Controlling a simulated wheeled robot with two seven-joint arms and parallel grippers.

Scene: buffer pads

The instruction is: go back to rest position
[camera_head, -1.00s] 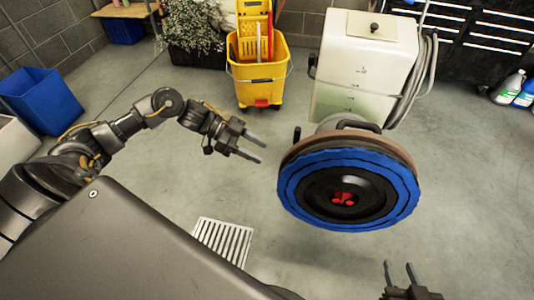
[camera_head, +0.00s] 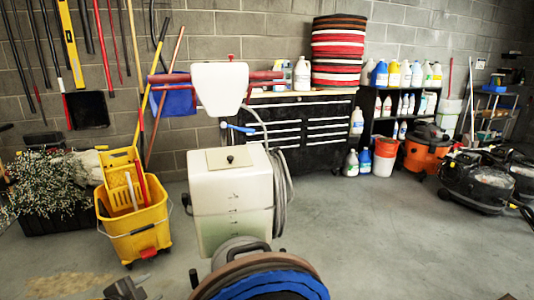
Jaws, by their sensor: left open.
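My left gripper (camera_head: 140,283) shows at the bottom edge, left of the floor machine. It is open, and nothing shows between its fingers; most of its arm is below the picture. Only a small dark tip of my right gripper (camera_head: 507,296) shows at the bottom right edge, too little to tell its jaws. The floor machine's blue pad (camera_head: 275,286) is at the bottom middle, cut off by the edge. Its white tank (camera_head: 232,190) stands behind it, apart from both grippers.
A yellow mop bucket (camera_head: 140,225) stands left of the tank, with a planter (camera_head: 50,192) beyond it. A black tool chest (camera_head: 300,140) with stacked pads (camera_head: 338,50) is at the back wall. Black floor machines (camera_head: 475,182) stand at right. The right floor is clear.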

